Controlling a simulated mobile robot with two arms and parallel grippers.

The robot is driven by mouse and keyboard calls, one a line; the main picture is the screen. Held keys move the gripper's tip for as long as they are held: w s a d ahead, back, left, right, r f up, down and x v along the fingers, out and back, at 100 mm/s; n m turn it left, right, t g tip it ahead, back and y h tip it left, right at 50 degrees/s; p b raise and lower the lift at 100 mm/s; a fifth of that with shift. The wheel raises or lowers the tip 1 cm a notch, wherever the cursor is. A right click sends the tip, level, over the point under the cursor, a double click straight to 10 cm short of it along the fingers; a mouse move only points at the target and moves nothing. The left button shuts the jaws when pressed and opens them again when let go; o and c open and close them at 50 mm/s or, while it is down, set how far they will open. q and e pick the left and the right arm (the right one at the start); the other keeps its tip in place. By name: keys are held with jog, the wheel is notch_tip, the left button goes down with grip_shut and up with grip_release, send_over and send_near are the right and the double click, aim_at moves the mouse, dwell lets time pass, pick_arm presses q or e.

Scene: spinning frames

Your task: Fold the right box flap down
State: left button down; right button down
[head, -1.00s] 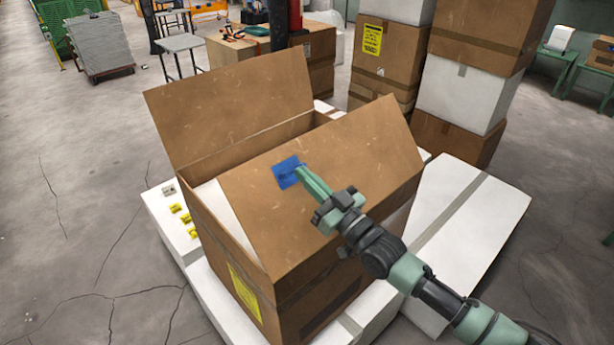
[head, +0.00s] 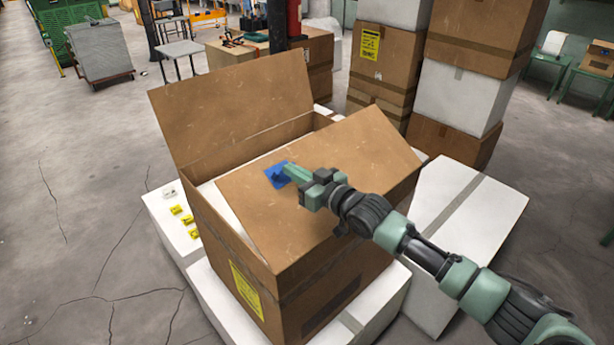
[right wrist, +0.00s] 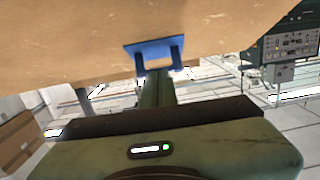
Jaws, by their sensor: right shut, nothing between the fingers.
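A large open cardboard box (head: 300,300) stands on white boxes. Its right flap (head: 340,165) leans inward over the opening, sloping down to the left. A blue patch with a small handle (head: 277,175) is on this flap; it also shows in the right wrist view (right wrist: 152,48), where the flap (right wrist: 70,60) fills the top. The left flap (head: 235,110) stands up. My right gripper (head: 290,172) is shut with its fingertips at the blue patch. Whether they touch the flap is hard to tell. My left gripper is out of view.
Stacked cardboard and white boxes (head: 458,95) stand behind to the right. Small yellow-marked items (head: 181,210) lie on the white box (head: 165,225) at left. A low white box (head: 470,230) lies to the right. The floor at left is clear.

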aim_at(281, 175)
jog(key=w+a+f+g, duration=0.1)
jog(key=w+a+f+g+h+b, duration=0.1)
jog(key=f, duration=0.1)
jog(key=shift+w+f+h, duration=0.1)
jog(key=shift+w+h, duration=0.1)
jog(key=shift+h, duration=0.1)
jog(key=shift+g+h, duration=0.6)
jog(key=shift+g, duration=0.2)
jog(key=f, duration=0.1)
jog(key=w+f+b, duration=0.1)
jog(key=a+f+b, duration=0.1)
jog(key=f, duration=0.1)
jog(key=shift+w, duration=0.25)
jog(key=shift+w+a+f+b, duration=0.2)
jog(key=shift+f+b, duration=0.2)
jog(key=shift+b, duration=0.35)
jog(key=shift+r, duration=0.1)
